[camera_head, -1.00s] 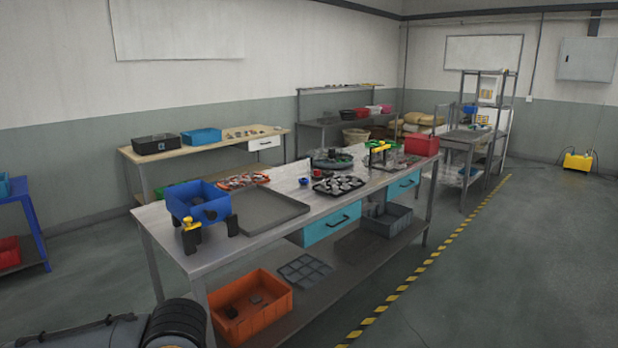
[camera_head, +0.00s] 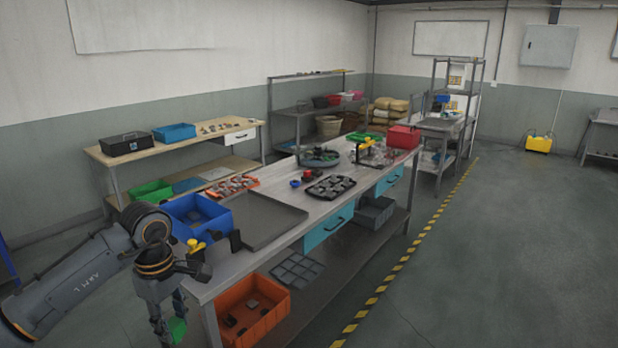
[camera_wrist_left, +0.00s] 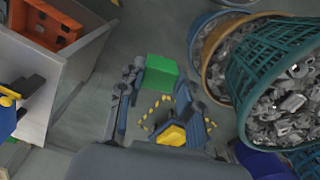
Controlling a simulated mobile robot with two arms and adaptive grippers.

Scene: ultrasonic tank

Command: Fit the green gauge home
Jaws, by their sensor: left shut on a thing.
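My left gripper (camera_head: 171,318) hangs low at the bottom left in the head view, in front of the near end of the steel workbench (camera_head: 318,213). It is shut on the green gauge (camera_head: 178,331), which shows as a plain green block (camera_wrist_left: 161,72) at the fingertips in the left wrist view. The gauge is off the bench, beside its near legs and below its top. The fingers hide part of it. I cannot tell where its seat is. My right gripper is not in view.
On the bench are a blue bin (camera_head: 205,208), a grey tray (camera_head: 262,222), a black tray of parts (camera_head: 331,187) and a red box (camera_head: 403,137). An orange bin (camera_head: 252,308) is on its lower shelf. Baskets of metal parts (camera_wrist_left: 285,85) stand right in the wrist view. The right floor is open.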

